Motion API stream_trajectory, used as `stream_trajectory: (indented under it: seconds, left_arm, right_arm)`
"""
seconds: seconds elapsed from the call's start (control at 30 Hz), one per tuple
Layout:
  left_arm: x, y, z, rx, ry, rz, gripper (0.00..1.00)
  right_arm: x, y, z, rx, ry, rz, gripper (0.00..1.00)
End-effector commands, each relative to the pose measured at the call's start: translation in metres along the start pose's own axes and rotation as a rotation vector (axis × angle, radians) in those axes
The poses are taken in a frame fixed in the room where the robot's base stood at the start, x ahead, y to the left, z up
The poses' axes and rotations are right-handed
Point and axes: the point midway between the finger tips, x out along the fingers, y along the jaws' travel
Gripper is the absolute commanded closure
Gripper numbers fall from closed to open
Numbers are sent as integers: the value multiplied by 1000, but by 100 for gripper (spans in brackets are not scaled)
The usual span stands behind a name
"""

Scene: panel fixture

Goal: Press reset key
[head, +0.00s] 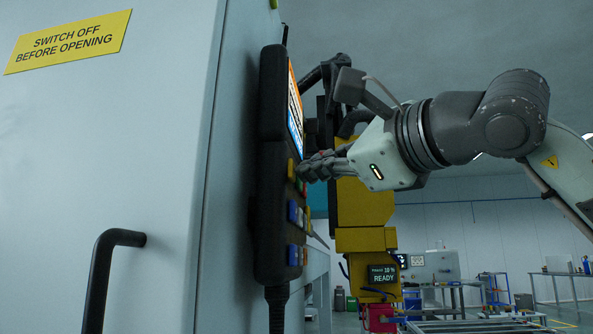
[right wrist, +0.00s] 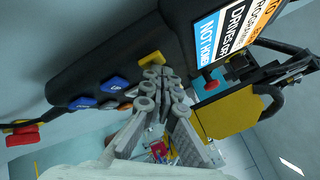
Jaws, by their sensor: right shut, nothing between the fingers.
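A dark control pendant (head: 270,150) is mounted on the side of the grey cabinet, seen nearly edge-on in the head view. Its keys are yellow (head: 291,170), blue (head: 292,212) and other colours. No label marks the reset key legibly. My right gripper (head: 304,168) is shut and empty, its fingertips close to the upper keys. In the right wrist view the shut fingers (right wrist: 160,76) lie just beside a yellow key (right wrist: 152,59); I cannot tell whether they touch it. Blue keys (right wrist: 114,85) sit further left. The fingers hide some keys. My left gripper is not in view.
The pendant's lit screen (right wrist: 232,32) shows "DRIVES OFF" and "NOT HOMED" above the keys. The grey cabinet (head: 110,130) has a black handle (head: 100,275) at lower left. A yellow machine (head: 362,205) stands behind my gripper.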

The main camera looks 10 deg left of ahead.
Motion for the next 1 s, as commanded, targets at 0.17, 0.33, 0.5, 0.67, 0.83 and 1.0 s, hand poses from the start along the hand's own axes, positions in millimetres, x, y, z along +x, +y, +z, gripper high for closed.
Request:
stream_trajectory:
  seconds: [0.17,0.33,0.5,0.67,0.83,1.0]
  left_arm:
    - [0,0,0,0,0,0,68]
    - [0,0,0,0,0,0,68]
    - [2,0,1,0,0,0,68]
    - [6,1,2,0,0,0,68]
    - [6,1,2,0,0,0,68]
    - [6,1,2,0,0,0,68]
  right_arm:
    - [1,1,1,0,-1,1,100]
    - [1,1,1,0,-1,1,100]
    - [-2,-1,-2,0,0,-1,100]
    - [-8,-5,-6,1,0,-1,100]
    - [-11,-8,-8,0,0,-1,100]
    - [-11,-8,-8,0,-1,0,100]
